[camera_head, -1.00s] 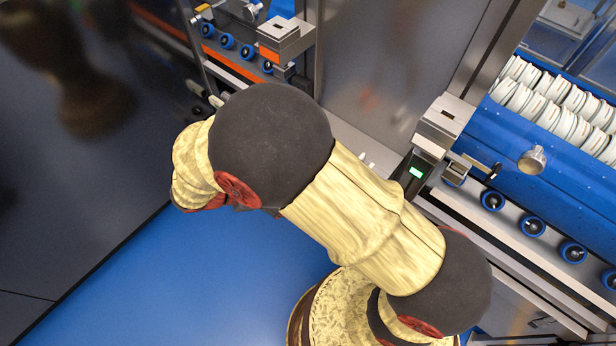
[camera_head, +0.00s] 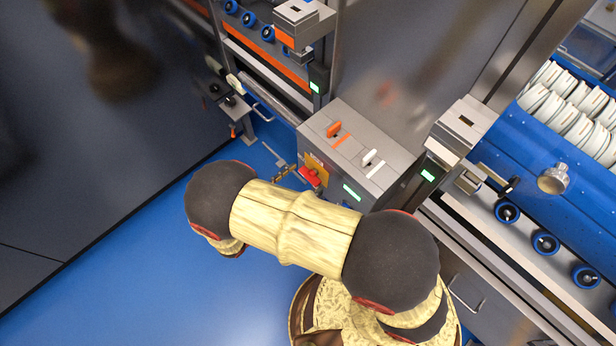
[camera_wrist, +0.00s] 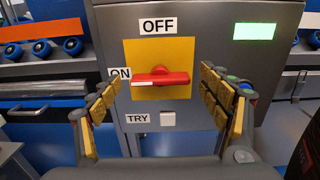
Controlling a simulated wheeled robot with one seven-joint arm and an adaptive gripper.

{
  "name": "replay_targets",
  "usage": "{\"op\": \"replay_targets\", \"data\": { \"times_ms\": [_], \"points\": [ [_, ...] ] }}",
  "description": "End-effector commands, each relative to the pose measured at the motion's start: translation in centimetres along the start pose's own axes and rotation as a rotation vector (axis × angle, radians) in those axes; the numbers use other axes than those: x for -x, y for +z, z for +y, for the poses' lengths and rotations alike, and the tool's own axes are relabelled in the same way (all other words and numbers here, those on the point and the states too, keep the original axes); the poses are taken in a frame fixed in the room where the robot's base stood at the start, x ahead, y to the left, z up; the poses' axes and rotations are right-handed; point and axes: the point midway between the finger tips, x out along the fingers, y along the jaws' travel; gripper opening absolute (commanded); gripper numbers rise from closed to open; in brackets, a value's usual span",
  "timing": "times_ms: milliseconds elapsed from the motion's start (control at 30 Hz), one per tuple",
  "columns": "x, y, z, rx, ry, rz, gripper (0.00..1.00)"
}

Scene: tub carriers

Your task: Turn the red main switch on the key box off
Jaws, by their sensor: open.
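The key box (camera_head: 374,134) is a grey box with a yellow plate on its front. The red main switch (camera_wrist: 160,78) sits on that plate; its handle lies horizontal, with its white tip at the left beside the ON label (camera_wrist: 120,74). The OFF label (camera_wrist: 158,25) is above and the TRY label (camera_wrist: 138,118) below. In the head view the red switch (camera_head: 310,177) shows on the box front. My gripper (camera_wrist: 158,92) is open, its yellow-padded fingers left and right of the switch handle, with nothing held. Contact with the handle is not visible.
A white button (camera_wrist: 168,118) is below the switch and a green display (camera_wrist: 254,31) is at the upper right of the box front. Blue floor (camera_head: 150,270) lies open to the left.

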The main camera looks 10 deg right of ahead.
Motion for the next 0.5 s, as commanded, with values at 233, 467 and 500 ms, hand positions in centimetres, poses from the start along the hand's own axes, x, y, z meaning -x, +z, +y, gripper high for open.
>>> {"op": "replay_targets", "data": {
  "times_ms": [233, 467, 500],
  "points": [
    [-1.8, 0.0, 0.0, 0.0, 0.0, 0.0, 0.78],
    [-1.9, 0.0, 0.0, -0.001, 0.0, 0.0, 0.78],
    [-1.9, 0.0, 0.0, -0.001, 0.0, 0.0, 0.76]
  ]
}}
